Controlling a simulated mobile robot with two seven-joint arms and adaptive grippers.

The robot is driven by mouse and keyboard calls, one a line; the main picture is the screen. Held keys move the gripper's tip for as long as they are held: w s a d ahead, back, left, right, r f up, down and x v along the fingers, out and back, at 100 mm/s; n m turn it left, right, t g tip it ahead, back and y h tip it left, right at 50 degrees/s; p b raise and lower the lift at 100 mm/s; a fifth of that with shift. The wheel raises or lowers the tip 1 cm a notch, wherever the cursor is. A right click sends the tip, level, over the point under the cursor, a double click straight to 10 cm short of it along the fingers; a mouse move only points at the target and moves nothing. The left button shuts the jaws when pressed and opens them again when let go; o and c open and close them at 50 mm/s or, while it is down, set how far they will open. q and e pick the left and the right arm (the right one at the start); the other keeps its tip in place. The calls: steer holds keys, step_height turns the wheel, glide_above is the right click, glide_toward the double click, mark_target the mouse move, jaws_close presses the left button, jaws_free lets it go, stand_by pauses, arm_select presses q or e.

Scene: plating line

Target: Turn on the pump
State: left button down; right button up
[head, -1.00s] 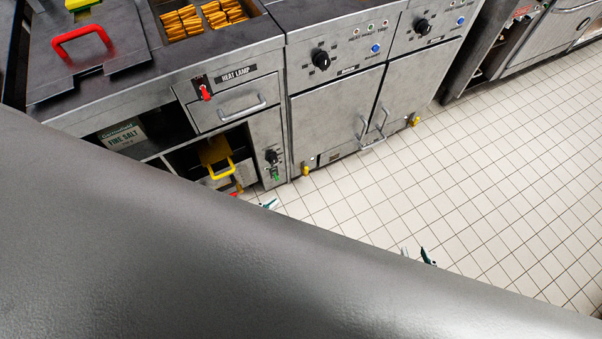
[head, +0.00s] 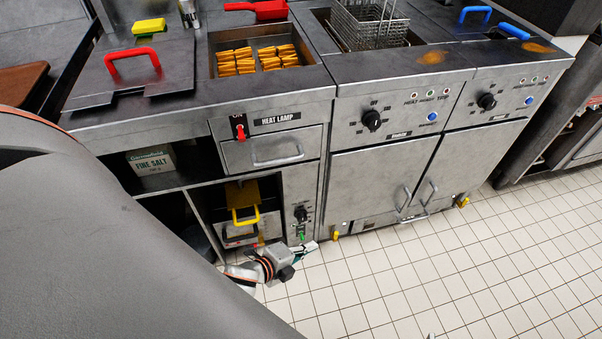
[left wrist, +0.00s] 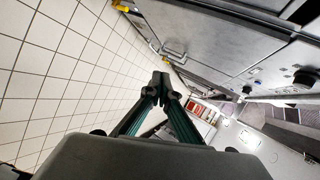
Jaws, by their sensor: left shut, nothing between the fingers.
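A narrow control panel on the cabinet front carries a black knob (head: 300,214) with a small green switch (head: 301,237) below it. Its labels are too small to read, so I cannot tell for sure which is the pump control. My left gripper (head: 313,246) is low in front of this panel, just below and right of the green switch. In the left wrist view its dark green fingers (left wrist: 160,80) are together and empty, with bare floor and cabinet fronts beyond. I cannot tell whether it touches the panel.
Above are a red heat lamp switch (head: 240,132) and a drawer (head: 275,150). Fryer doors (head: 380,180) stand to the right. The tiled floor (head: 420,270) in front is clear.

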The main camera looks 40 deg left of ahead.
arm_select(q)
steer(key=w+a+f+m+g+b, duration=0.1)
steer(key=w+a+f+m+b, duration=0.1)
steer(key=a+f+m+b, duration=0.2)
steer(key=w+a+f+m+g+b, duration=0.1)
steer(key=a+f+m+b, duration=0.2)
steer(key=a+f+m, duration=0.5)
steer(key=w+a+f+m+g+b, duration=0.1)
steer(key=a+f+m+b, duration=0.3)
steer(key=f+m, duration=0.9)
step_height(320, 180, down, 3)
steer(key=w+a, duration=0.1)
steer(key=a, duration=0.1)
steer(key=shift+w+a+g+y+b, duration=0.3)
steer(key=shift+a+g+y, duration=0.1)
arm_select(e)
steer(key=shift+m+y, duration=0.7)
steer(key=a+f, duration=0.1)
steer(key=a, duration=0.1)
steer(key=a+f, duration=0.1)
steer(key=f, duration=0.1)
steer(key=shift+s+a+f, duration=0.1)
steer(key=shift+a, duration=0.25)
